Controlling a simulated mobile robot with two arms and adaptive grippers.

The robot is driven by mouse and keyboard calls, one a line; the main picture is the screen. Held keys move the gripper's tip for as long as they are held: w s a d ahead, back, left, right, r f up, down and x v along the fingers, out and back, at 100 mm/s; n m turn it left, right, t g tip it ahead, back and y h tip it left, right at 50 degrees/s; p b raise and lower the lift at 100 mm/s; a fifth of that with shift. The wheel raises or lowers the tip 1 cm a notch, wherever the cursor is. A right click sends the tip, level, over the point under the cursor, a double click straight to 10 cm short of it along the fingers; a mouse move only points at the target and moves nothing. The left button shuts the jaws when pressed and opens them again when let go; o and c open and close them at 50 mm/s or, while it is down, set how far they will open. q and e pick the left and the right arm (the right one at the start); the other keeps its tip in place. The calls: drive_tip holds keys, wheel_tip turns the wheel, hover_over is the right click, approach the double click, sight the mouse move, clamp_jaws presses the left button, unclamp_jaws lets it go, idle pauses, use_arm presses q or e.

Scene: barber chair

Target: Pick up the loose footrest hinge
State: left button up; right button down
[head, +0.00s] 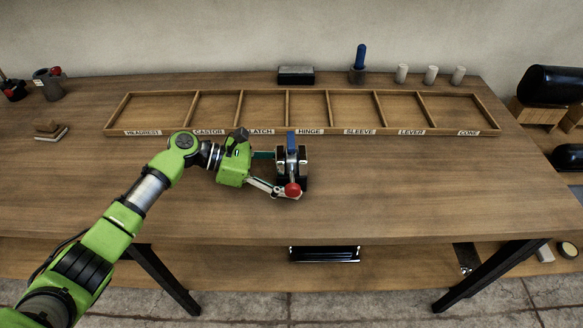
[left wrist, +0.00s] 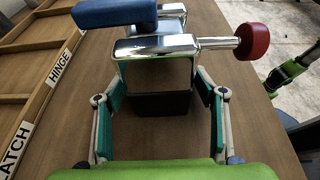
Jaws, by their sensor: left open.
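The loose footrest hinge (head: 291,157) stands on the bench in front of the tray's HINGE compartment. It has a chrome body, a blue top piece, a red knob and a dark lower block. My left gripper (head: 283,173) comes in from the left and is open, with one finger on the hinge's far side and one on its near side by the knob. In the left wrist view the hinge (left wrist: 150,48) stands ahead between the spread fingers (left wrist: 160,100). I cannot tell whether either finger touches it. My right gripper is not in view.
A wooden tray (head: 300,132) with labelled compartments lies behind the hinge; its compartments look empty. At the back stand a dark box (head: 296,75), a cup with a blue handle (head: 358,70) and white cylinders (head: 431,75). The bench to the right is clear.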

sight(291, 166)
use_arm(q)
drive_tip(key=shift+d+f, duration=0.1)
drive_tip(key=shift+d, duration=0.2)
drive_tip(key=shift+a, duration=0.1)
drive_tip(key=c, duration=1.7)
drive_tip(key=shift+r, duration=0.25)
drive_tip(key=shift+r, duration=0.25)
wheel_tip(291, 166, up, 2)
drive_tip(key=shift+w+r, duration=0.1)
drive_tip(key=s+r, duration=1)
drive_tip(key=s, duration=0.4)
